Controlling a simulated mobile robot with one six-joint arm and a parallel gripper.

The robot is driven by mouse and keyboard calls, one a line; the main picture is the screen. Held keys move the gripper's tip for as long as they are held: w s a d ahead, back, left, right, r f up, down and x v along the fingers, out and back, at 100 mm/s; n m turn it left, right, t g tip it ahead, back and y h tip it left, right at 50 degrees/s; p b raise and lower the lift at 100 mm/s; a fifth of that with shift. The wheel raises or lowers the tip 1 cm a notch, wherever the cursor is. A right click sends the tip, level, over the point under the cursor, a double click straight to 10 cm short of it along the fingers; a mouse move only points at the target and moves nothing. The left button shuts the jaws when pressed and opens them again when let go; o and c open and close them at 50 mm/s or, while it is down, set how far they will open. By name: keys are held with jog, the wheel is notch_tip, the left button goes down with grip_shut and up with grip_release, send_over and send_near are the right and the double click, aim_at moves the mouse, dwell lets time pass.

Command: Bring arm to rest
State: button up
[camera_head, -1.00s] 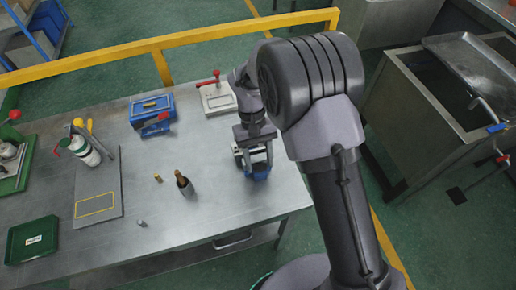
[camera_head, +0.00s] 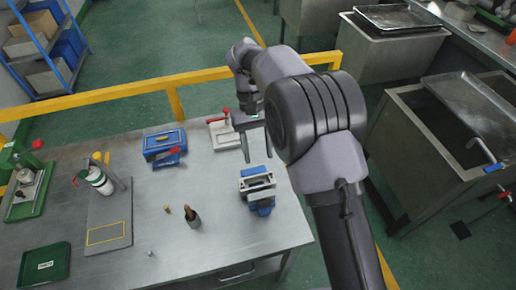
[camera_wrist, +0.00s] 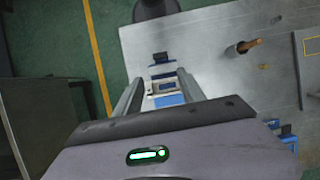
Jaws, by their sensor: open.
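My gripper (camera_head: 259,158) hangs above the right part of the metal table (camera_head: 215,225), its two fingers apart with nothing between them. A blue and silver block-like device, like a small vise (camera_head: 257,189), stands on the table just below and in front of the fingers, apart from them in the head view. In the wrist view my gripper (camera_wrist: 162,92) shows open, and the vise (camera_wrist: 163,78) lies in line with the gap between the fingers, farther down. My arm reaches over from the right side of the head view.
A red-handled clamp fixture (camera_head: 223,132) stands behind the vise, and a blue box (camera_head: 163,144) to its left. A dark cup with a wooden-handled tool (camera_head: 192,215) stands left of the vise. A yellow rail (camera_head: 130,92) runs behind the table. Metal sinks (camera_head: 440,140) stand right.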

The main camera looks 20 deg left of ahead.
jog(key=s+d+r+m+t+y+b, duration=0.35)
jog(key=d+r+b, duration=0.25)
jog(key=d+r, duration=0.45)
jog(key=s+d+f+m+t+b, duration=0.2)
jog(key=s+d+m+t, duration=0.1)
jog(key=s+d, duration=0.3)
jog(key=s+d+f+m+t+b, duration=0.3)
jog(key=s+d+m, duration=0.1)
jog(key=s+d, duration=0.3)
jog(key=shift+s+f+y, duration=0.15)
jog(key=shift+s+y, duration=0.3)
jog(key=shift+s, duration=0.65)
